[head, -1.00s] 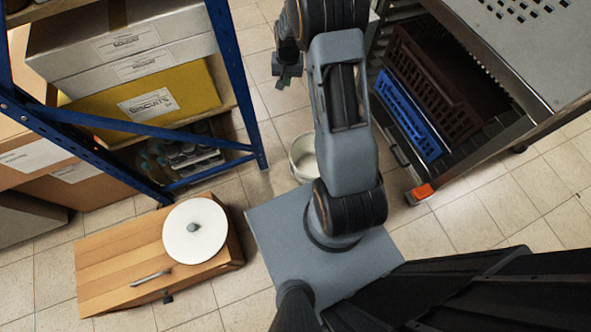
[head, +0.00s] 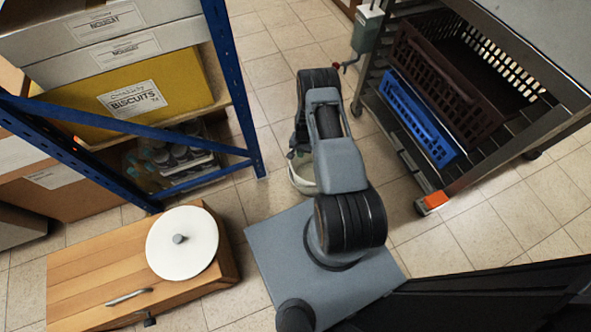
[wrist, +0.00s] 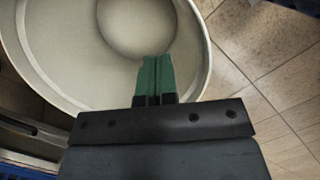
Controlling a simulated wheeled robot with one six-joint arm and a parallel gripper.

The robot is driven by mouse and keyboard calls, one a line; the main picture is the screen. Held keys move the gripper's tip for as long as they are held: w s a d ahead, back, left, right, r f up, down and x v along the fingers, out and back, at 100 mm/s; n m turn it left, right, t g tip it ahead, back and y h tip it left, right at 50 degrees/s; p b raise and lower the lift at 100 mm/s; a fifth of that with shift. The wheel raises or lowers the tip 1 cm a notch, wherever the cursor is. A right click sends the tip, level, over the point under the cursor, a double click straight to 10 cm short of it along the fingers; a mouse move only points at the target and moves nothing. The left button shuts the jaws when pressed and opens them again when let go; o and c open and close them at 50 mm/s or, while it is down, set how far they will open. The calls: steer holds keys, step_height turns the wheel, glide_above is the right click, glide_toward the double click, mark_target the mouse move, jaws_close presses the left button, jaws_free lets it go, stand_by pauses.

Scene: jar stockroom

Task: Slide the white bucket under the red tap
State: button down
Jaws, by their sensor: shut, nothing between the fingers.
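The white bucket (head: 302,178) stands on the tiled floor just beyond my base, mostly hidden behind my arm. In the wrist view the open bucket (wrist: 60,72) fills the upper left, with a pale round shape inside it. My gripper (wrist: 157,62) has green fingers, shut together and empty. They overlap the bucket's inside near its rim; I cannot tell whether they are below the rim or touching. In the head view my gripper is largely hidden by my arm. The red tap (head: 337,66) is small, on a grey-green container (head: 367,30) at the rack's far end.
A blue-framed shelf (head: 225,70) with boxes stands left. A wooden box (head: 90,277) with a white round lid (head: 182,243) lies front left. A metal rack (head: 470,185) with a blue crate (head: 418,118) stands right. Floor between bucket and tap looks clear.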

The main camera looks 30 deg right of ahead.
steer(key=s+a, duration=0.3)
steer(key=s, duration=0.1)
steer(key=s+a, duration=0.1)
steer(key=a, duration=0.1)
steer(key=shift+s+a+f, duration=0.35)
steer(key=shift+s, duration=0.05)
steer(key=shift+f+b, duration=0.45)
steer(key=shift+b, duration=0.3)
steer(key=shift+f, duration=0.1)
